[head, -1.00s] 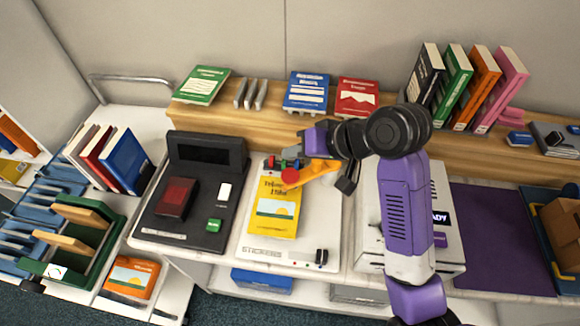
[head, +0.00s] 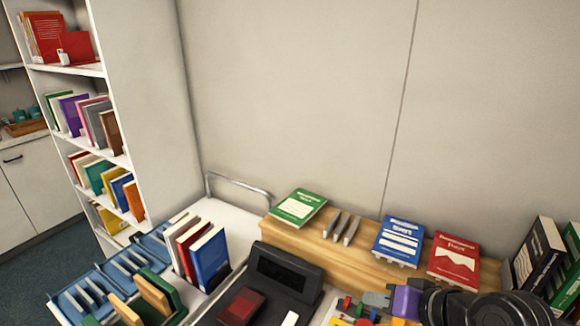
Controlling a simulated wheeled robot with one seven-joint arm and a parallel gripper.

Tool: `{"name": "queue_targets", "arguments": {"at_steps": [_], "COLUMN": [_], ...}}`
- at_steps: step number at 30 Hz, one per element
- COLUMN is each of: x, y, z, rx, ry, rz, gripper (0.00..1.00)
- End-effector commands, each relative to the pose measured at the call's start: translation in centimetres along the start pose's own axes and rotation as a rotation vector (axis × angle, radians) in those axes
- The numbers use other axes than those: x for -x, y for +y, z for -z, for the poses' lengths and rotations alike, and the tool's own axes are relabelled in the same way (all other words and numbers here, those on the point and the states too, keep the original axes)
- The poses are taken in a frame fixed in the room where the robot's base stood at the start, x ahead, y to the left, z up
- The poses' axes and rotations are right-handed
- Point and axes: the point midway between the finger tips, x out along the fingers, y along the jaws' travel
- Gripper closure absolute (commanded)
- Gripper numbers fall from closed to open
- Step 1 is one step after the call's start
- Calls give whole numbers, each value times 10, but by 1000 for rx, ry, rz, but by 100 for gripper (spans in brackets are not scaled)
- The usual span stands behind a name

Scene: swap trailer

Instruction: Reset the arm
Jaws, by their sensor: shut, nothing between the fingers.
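My gripper (head: 374,308) shows at the bottom edge of the head view, right of centre. It is shut, with nothing held between its fingers. My purple and black arm runs off to its right, and most of it is cut off by the frame. Small red, green and blue parts show at the fingertips, and I cannot tell whether they touch them.
A wooden ledge (head: 330,246) behind carries green (head: 298,207), blue (head: 398,241) and red (head: 453,259) books. Upright books (head: 540,255) stand at right. A black device (head: 284,280) is left of the gripper. A bookshelf (head: 95,140) stands far left.

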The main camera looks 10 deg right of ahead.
Motion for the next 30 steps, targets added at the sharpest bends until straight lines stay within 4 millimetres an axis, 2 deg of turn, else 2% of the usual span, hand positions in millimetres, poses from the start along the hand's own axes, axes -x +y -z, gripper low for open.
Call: {"name": "queue_targets", "arguments": {"at_steps": [6, 9, 11, 14, 17, 23, 30], "x": [15, 24, 29, 40, 52, 82, 124], "y": [-4, 2, 5, 14, 21, 30, 29], "z": [63, 73, 71, 58, 37, -17, -89], "rx": [51, 65, 75, 92, 117, 186, 294], "ry": [294, 434, 510, 626, 718, 840, 902], "rz": [9, -4, -16, -46, -81, -151, -215], "gripper": [100, 100, 100, 100, 100, 100, 100]}}
